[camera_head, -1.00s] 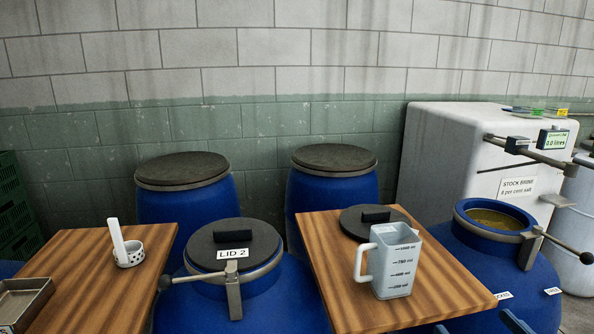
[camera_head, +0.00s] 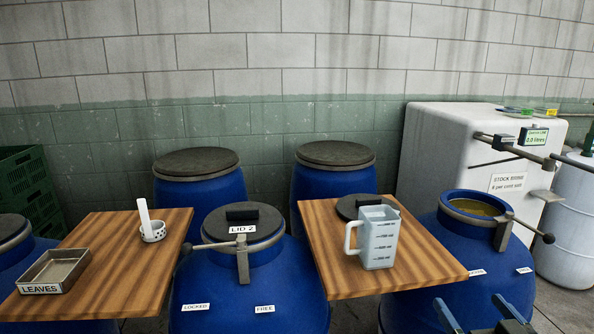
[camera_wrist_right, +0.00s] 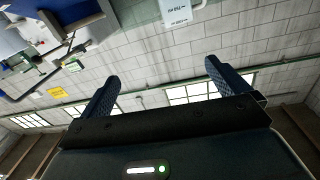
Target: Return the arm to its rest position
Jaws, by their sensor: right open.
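My right gripper (camera_head: 481,314) shows at the bottom right of the head view, low in front of the open blue barrel (camera_head: 440,290). Its two fingers are apart with nothing between them. In the right wrist view the gripper (camera_wrist_right: 163,85) is also open and empty, with wall and windows behind it. My left gripper is not in view.
A measuring jug (camera_head: 380,240) and a dark lid (camera_head: 352,204) are on the right wooden board (camera_head: 335,270). The left board (camera_head: 115,265) holds a LEAVES tray (camera_head: 62,268) and a white perforated cup (camera_head: 153,232). A closed barrel, LID 2 (camera_head: 238,221), stands between. A white tank (camera_head: 440,140) is behind.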

